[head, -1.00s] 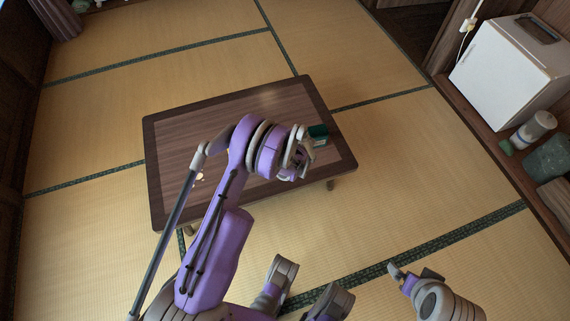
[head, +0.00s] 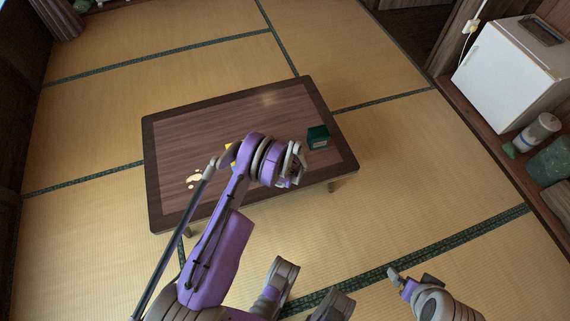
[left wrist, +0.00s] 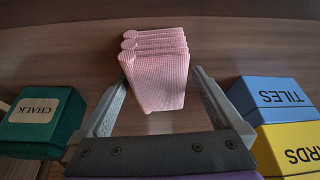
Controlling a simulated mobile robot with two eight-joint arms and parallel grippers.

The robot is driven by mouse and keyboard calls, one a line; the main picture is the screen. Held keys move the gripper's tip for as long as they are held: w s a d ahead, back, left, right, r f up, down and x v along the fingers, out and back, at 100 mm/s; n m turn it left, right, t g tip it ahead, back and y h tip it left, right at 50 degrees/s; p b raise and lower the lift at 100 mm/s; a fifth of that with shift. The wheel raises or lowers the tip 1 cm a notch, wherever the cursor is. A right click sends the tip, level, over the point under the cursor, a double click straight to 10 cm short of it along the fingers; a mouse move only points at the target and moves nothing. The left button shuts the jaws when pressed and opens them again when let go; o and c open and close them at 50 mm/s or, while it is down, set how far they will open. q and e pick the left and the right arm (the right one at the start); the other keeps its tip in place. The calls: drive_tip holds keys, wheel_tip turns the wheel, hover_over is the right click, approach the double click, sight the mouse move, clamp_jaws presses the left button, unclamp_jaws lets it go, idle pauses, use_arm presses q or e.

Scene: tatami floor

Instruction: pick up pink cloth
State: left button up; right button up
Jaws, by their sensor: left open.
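The pink cloth (left wrist: 160,75) is a folded, ribbed stack on the brown table (head: 180,135). In the left wrist view it lies between and just beyond the fingers of my left gripper (left wrist: 160,90), which is open with nothing gripped. In the head view my left gripper (head: 296,166) hangs over the table's right part, and the arm and gripper hide the cloth. My right gripper (head: 410,278) is low at the right, away from the table, and I cannot tell whether it is open.
A green chalk box (left wrist: 38,118) stands left of the cloth in the left wrist view; it also shows in the head view (head: 318,137). A blue tiles box (left wrist: 277,97) and a yellow box (left wrist: 290,148) stand right. Cream pieces (head: 195,180) lie on the table's left part.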

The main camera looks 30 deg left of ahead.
use_arm(q)
drive_tip(key=shift+f+b, duration=0.15)
drive_tip(key=shift+b, duration=0.15)
drive_tip(key=shift+c, duration=0.2)
drive_tip(key=c, duration=1.2)
drive_tip(key=shift+c, duration=0.2)
drive_tip(key=shift+r+p, duration=0.2)
drive_tip(key=shift+p, duration=0.1)
wheel_tip(320, 180, up, 10)
drive_tip(key=shift+p, duration=0.75)
